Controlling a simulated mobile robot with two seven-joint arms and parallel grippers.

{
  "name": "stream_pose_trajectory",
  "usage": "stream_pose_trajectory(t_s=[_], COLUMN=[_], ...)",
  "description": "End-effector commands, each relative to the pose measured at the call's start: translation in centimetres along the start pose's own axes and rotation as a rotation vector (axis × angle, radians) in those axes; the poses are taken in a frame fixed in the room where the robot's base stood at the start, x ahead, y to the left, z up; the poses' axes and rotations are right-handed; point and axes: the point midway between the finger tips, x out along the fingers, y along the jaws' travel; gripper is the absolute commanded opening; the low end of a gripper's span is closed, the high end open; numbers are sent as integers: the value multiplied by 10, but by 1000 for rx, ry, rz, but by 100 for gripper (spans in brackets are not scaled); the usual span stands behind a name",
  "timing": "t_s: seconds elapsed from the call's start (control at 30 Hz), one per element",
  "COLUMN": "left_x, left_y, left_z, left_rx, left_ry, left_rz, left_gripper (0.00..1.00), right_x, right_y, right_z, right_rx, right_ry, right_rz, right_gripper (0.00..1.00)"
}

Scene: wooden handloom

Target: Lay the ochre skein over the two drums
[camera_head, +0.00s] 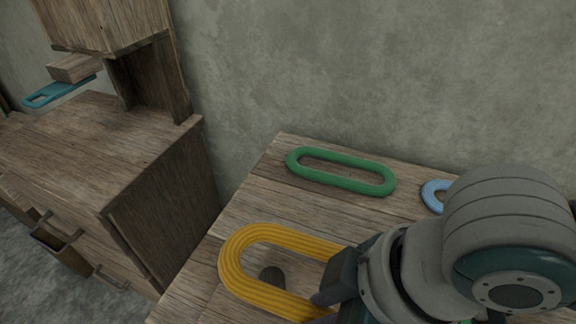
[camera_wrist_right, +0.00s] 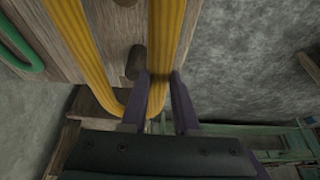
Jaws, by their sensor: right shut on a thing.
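The ochre skein (camera_head: 245,284) is a long ribbed loop over the front of the wooden table in the head view; its right end is hidden behind my right arm. It also shows in the right wrist view (camera_wrist_right: 167,40). My right gripper (camera_head: 322,298) is shut on one long side of the skein, with its fingers (camera_wrist_right: 160,82) on either side of the strand. A short dark round peg (camera_head: 272,275) shows inside the loop; it also shows in the wrist view (camera_wrist_right: 135,62). I cannot tell whether it is one of the drums. My left gripper is out of view.
A green loop (camera_head: 340,172) lies at the back of the table (camera_head: 255,205), and a light blue ring (camera_head: 433,196) lies partly behind my arm. A wall rises behind.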

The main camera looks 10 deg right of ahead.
Motion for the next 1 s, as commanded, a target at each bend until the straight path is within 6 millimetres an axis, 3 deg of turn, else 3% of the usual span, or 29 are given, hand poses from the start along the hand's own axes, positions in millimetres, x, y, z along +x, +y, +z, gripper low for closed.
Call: stream_pose_trajectory(t_s=[0.27, 0.57, 1.0], left_x=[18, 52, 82], left_y=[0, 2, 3], left_z=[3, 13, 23], left_rx=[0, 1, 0], left_ry=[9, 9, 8], left_rz=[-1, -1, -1], left_gripper=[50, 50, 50], right_x=[15, 40, 88], right_y=[0, 0, -1], right_z=[6, 17, 37], right_rx=[-2, -2, -1], right_ry=[2, 2, 0], right_rz=[1, 0, -1], right_gripper=[0, 0, 0])
